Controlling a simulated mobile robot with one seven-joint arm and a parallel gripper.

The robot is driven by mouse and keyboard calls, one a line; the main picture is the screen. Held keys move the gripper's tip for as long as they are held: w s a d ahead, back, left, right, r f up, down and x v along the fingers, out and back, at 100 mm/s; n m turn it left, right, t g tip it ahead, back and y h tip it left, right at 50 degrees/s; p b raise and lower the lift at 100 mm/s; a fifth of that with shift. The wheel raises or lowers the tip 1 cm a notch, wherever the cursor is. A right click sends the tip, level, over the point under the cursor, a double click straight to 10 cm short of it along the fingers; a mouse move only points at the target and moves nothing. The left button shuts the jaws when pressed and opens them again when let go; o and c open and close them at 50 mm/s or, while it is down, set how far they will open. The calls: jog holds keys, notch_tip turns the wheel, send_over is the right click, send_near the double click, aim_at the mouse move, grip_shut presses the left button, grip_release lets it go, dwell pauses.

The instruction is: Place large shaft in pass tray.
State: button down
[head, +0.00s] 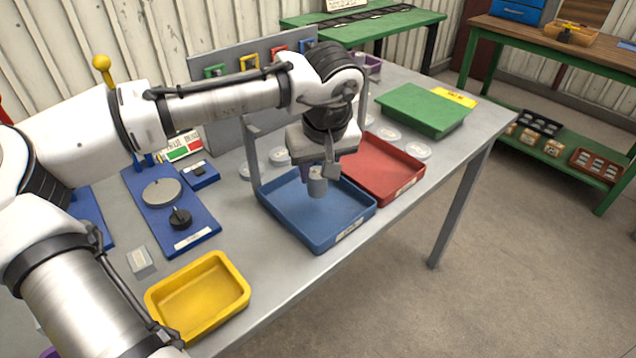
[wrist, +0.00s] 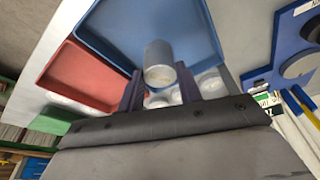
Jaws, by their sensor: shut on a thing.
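My gripper (head: 320,170) is shut on a short grey metal cylinder, the large shaft (head: 317,184). In the wrist view the shaft (wrist: 158,60) stands out between the two dark fingers (wrist: 160,88), its pale round end facing the camera. The gripper points down and holds the shaft above the blue tray (head: 295,222); the exact height is hard to tell. The blue tray looks empty in both views. A red tray (head: 393,168) sits right beside it and a green tray (head: 425,110) lies farther back. I cannot read the tray labels, so which is the pass tray is unclear.
A yellow tray (head: 200,290) stands near the front edge. A blue gauge base (head: 190,235) with a round grey plate (head: 161,193) is at the left. A grey upright panel (head: 225,100) is behind my arm. Several pale round discs (head: 418,151) lie around the trays.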

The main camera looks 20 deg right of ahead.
aim_at(319, 177)
jog(key=shift+f, duration=1.9)
jog(key=shift+f, duration=0.2)
jog(key=c, duration=0.9)
grip_release()
jog(key=shift+c, duration=0.2)
jog(key=shift+r, duration=0.1)
jog(key=v, duration=1.2)
jog(key=shift+r, duration=0.1)
